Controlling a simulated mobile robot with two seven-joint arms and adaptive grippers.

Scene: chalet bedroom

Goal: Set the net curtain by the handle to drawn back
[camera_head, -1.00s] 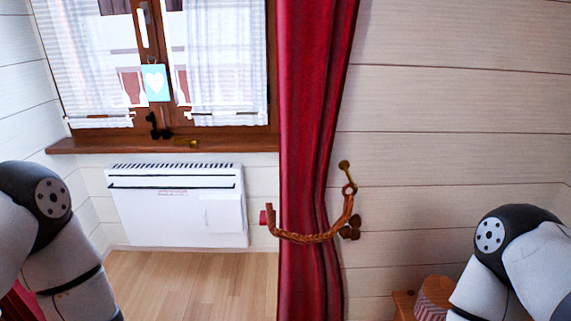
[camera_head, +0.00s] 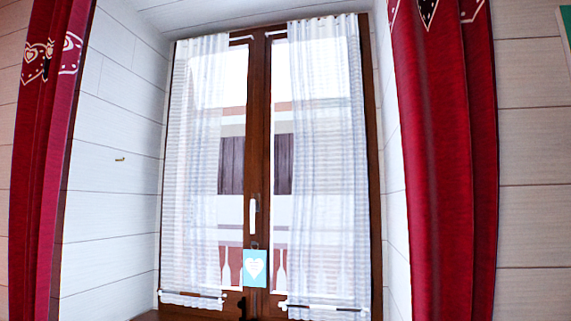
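Two sheer white net curtains hang over the window, one on each casement. The left net curtain (camera_head: 192,170) covers most of its pane, with a bare strip of glass beside the middle frame. The right net curtain (camera_head: 325,170) covers most of its pane, also leaving a strip bare near the middle. Neither of my grippers is in view.
Red drapes hang at the left (camera_head: 45,160) and right (camera_head: 435,160) of the window recess. A white window handle (camera_head: 253,218) sits on the middle frame, above a hanging blue card with a heart (camera_head: 255,268). A small brass hook (camera_head: 119,159) is on the left wall.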

